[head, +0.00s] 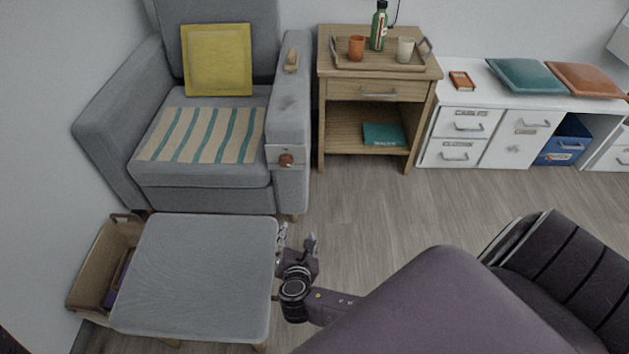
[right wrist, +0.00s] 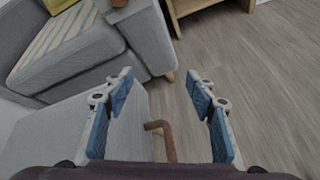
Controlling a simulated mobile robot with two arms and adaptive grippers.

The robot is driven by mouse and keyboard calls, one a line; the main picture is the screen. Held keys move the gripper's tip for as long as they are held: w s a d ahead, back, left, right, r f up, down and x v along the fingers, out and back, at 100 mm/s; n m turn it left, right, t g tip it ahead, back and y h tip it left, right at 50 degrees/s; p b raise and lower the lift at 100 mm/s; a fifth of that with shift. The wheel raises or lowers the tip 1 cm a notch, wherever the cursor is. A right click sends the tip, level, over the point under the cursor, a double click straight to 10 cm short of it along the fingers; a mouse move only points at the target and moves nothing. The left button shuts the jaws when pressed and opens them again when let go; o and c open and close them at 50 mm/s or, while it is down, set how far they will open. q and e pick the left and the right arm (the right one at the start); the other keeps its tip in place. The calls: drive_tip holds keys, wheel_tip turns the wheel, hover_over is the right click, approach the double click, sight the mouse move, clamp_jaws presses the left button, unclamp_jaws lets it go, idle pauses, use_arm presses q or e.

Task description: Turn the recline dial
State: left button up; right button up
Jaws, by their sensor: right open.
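A round brown knob, which looks like the recline dial (head: 286,160), sits on a pale plate on the front of the grey armchair's right armrest (head: 290,190). In the right wrist view a brown part of the dial (right wrist: 118,3) is cut by the top edge. My right gripper (head: 297,241) is open and empty, beside the footstool's right edge and apart from the dial, which lies beyond its fingers. In the right wrist view the gripper (right wrist: 160,88) shows its two blue pads spread wide. My left gripper is not in view.
The grey footstool (head: 200,270) stands in front of the chair. A brown bent handle (right wrist: 163,130) shows beside it, between my fingers in the picture. A wooden lever (head: 292,60) is on the armrest top. A wooden side table (head: 365,148) stands right; floor between is clear.

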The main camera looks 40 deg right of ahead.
drive_tip(key=s+f+m+g+y+p, duration=0.1)
drive_tip(key=s+f+m+g+p, duration=0.2)
drive_tip(key=s+f, duration=0.4)
drive_tip(key=shift+s+d+f+m+y+p, duration=0.2)
drive_tip(key=shift+s+f+m+y+p, duration=0.1)
drive_tip(key=shift+y+p, duration=0.15)
